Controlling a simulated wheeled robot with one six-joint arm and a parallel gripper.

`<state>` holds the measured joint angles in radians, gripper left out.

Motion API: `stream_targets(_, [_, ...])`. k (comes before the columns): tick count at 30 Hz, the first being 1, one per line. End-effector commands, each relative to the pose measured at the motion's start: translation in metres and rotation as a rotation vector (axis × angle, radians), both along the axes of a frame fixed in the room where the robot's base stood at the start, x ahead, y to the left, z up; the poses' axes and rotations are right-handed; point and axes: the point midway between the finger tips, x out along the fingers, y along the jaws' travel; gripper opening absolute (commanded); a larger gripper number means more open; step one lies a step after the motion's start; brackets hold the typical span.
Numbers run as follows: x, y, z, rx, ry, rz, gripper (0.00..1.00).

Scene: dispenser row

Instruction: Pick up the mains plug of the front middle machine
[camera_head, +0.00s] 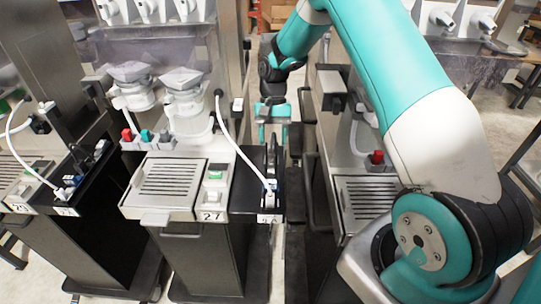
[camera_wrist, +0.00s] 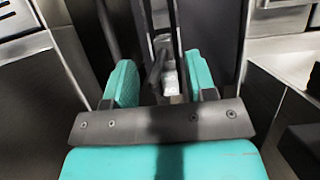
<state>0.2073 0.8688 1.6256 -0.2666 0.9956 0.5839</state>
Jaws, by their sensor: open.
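The front middle machine (camera_head: 165,185), labelled 27, has a grey drip grille and a dark cabinet. A white cable (camera_head: 236,145) runs from its upper part down to a small plug (camera_head: 270,185) at a black side panel on its right. The plug is small, and I cannot tell whether it is seated in a socket. My gripper (camera_head: 273,128) is open, beyond and above the plug in the head view, over the gap between two machines. In the wrist view its teal fingers (camera_wrist: 160,78) are apart.
Another machine (camera_head: 368,205) stands close on the right, partly behind my arm. A machine on the left has a black panel with white cables and a plug (camera_head: 63,192). The gap between the machines is narrow.

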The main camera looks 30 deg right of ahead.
Motion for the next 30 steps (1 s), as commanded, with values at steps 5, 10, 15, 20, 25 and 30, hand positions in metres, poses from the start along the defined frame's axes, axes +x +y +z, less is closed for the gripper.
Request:
stream_targets(5, [-0.003,0.007,-0.024,0.001,0.008,0.0,0.51])
stream_targets(10, [-0.009,0.01,-0.042,0.001,0.003,0.0,0.51])
stream_targets(15, [-0.009,0.011,-0.046,0.0,0.001,0.0,0.51])
stream_targets(20, [-0.009,0.011,-0.046,0.0,0.002,0.0,0.33])
stream_targets(25, [-0.009,0.011,-0.045,0.001,0.002,0.0,0.0])
stream_targets(30, [-0.009,0.011,-0.045,0.001,0.002,0.0,0.0])
